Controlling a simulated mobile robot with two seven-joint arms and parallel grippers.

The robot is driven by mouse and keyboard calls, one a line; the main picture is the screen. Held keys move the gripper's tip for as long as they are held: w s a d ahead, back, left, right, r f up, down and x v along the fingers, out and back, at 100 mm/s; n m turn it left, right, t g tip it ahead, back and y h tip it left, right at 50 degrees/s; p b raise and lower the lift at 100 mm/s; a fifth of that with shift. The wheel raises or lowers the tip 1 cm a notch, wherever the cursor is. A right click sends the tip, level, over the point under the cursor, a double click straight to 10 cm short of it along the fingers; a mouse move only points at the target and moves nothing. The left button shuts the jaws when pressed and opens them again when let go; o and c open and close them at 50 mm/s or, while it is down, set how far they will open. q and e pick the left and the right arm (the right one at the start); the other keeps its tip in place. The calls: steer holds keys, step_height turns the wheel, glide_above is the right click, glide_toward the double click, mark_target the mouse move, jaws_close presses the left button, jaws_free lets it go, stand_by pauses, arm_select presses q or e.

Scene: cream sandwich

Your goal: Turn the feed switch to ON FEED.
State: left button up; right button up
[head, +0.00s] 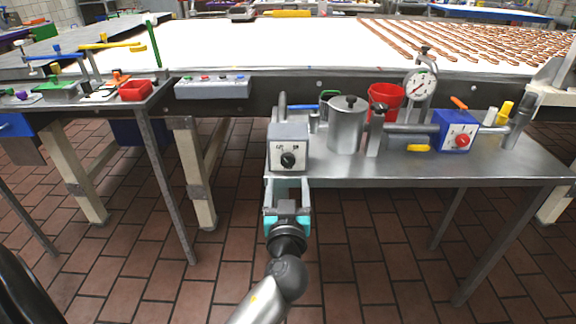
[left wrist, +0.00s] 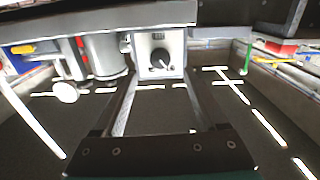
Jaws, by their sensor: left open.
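The feed switch is a grey box (head: 288,134) at the left front end of the metal bench, with a white plate and a round black knob (head: 288,160) on its front. Small labels stand above the knob, too small to read surely, and I cannot tell which way it is set. My left gripper (head: 287,184) is open and empty, just in front of and below the knob, its fingers pointing at the box. In the left wrist view the knob (left wrist: 160,60) appears between the two fingers, beyond their tips. My right gripper is not in view.
The metal bench (head: 350,172) carries a steel pot (head: 346,126), a red bucket (head: 386,98), a dial gauge (head: 420,84) and a blue box with a red knob (head: 454,131). A long white conveyor (head: 260,45) runs behind. A side table with tools stands left. The floor before the bench is clear.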

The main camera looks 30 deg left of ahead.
mark_target(288, 163)
arm_select(q)
steer(key=x, duration=0.7)
jaws_close()
stand_by(0.6)
